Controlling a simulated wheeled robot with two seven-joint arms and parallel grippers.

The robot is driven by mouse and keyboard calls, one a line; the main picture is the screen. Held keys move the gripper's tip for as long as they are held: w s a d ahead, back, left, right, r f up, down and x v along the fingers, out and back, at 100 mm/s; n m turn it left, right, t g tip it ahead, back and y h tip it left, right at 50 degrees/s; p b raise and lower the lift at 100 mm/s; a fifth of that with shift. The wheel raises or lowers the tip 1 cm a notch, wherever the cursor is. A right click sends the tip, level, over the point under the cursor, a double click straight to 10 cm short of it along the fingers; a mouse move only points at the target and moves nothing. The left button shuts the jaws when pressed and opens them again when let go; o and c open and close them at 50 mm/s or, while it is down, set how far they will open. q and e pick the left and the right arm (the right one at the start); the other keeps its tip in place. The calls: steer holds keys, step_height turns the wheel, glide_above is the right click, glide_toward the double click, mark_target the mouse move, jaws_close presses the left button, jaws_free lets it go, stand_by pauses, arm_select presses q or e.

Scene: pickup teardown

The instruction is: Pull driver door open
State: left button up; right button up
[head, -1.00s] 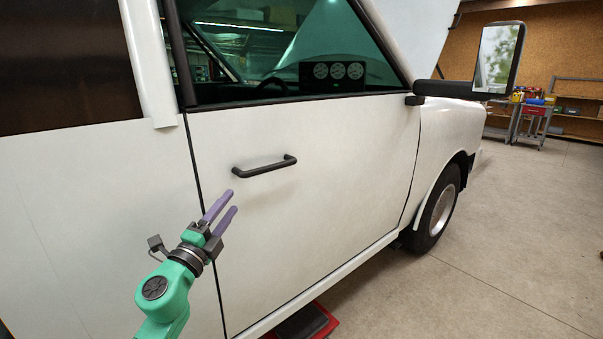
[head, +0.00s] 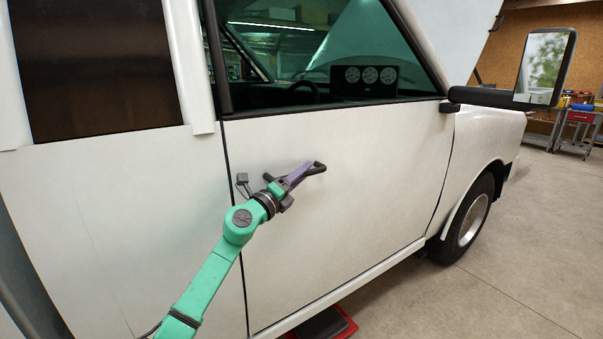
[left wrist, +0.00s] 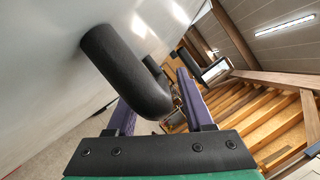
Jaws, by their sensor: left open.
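The white driver door (head: 345,215) sits flush in the truck's side, with narrow dark seams at both edges. Its black bar handle (head: 319,167) is below the window and partly hidden by my left gripper (head: 303,171). The handle looms large in the left wrist view (left wrist: 122,72), curving out from the white panel. There, my left gripper's purple fingers (left wrist: 157,88) are open, with the handle's bar running between them. I cannot tell whether either finger touches it. My right gripper is not in view.
A side mirror (head: 545,65) sticks out from the door's front upper corner. A red item (head: 343,325) lies on the floor under the door. The front wheel (head: 468,220) is at right. Open concrete floor (head: 530,250) lies beside the truck, with carts and shelves at the far right.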

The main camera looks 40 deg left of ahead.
arm_select(q)
steer(key=shift+c, duration=0.4)
jaws_close()
stand_by(1.1)
